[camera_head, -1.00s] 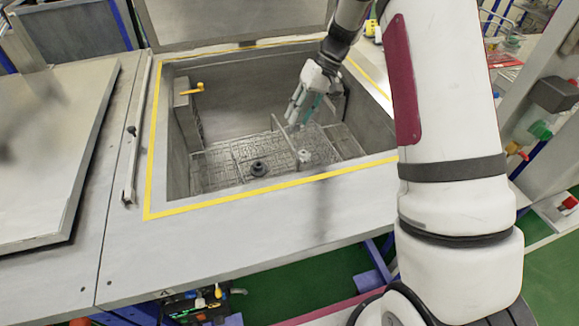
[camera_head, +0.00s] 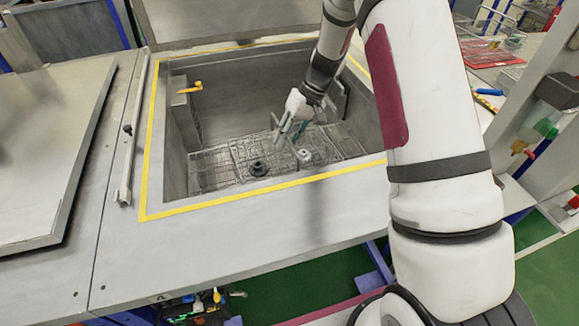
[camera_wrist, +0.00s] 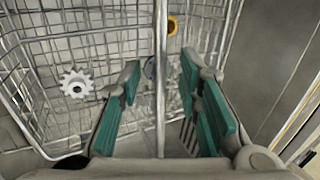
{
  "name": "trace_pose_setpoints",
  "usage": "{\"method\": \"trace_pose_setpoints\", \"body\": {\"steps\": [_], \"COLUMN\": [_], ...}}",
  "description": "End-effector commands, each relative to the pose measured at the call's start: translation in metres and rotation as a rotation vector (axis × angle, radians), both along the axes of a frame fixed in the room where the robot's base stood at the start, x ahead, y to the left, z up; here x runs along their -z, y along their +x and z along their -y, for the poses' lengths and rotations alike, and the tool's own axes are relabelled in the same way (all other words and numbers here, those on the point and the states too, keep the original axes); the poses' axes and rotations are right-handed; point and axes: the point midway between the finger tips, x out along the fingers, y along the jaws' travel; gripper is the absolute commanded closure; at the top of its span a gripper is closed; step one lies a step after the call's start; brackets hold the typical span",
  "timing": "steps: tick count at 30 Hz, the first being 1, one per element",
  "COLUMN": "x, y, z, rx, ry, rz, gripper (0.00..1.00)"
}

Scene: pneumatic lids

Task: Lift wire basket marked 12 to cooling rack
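Wire baskets or sections (camera_head: 212,168) lie side by side on the floor of an open metal tank. I cannot read a 12 on any of them. My gripper (camera_head: 281,138) is down inside the tank, over the middle section. In the wrist view its two teal-padded fingers (camera_wrist: 158,75) are apart. A thin upright grey bar (camera_wrist: 161,100) runs between them, with gaps visible on both sides. Basket wire mesh (camera_wrist: 110,45) surrounds the fingers. A pale gear (camera_wrist: 77,84) lies at the left inside the mesh. No cooling rack can be made out.
The tank rim has a yellow border (camera_head: 152,150), and the lid (camera_head: 230,20) stands raised behind it. A yellow-orange handle (camera_head: 190,88) sticks out at the tank's left wall. A dark round part (camera_head: 258,168) sits in the basket area. A flat closed cover (camera_head: 50,150) lies left.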

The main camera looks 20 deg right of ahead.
Motion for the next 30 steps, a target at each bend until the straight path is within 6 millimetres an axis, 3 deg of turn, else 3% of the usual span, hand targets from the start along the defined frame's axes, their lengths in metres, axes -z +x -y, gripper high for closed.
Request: {"method": "trace_pose_setpoints", "body": {"steps": [3,7,17,30], "x": [0.0,0.0,-0.003,-0.021], "y": [0.0,0.0,0.001,0.001], "z": [0.0,0.0,0.0,0.0], "rx": [0.0,0.0,0.0,0.0], "ry": [0.0,0.0,0.001,0.001], "rz": [0.0,0.0,0.003,0.004], "gripper": [0.71,1.0,1.0,1.0]}}
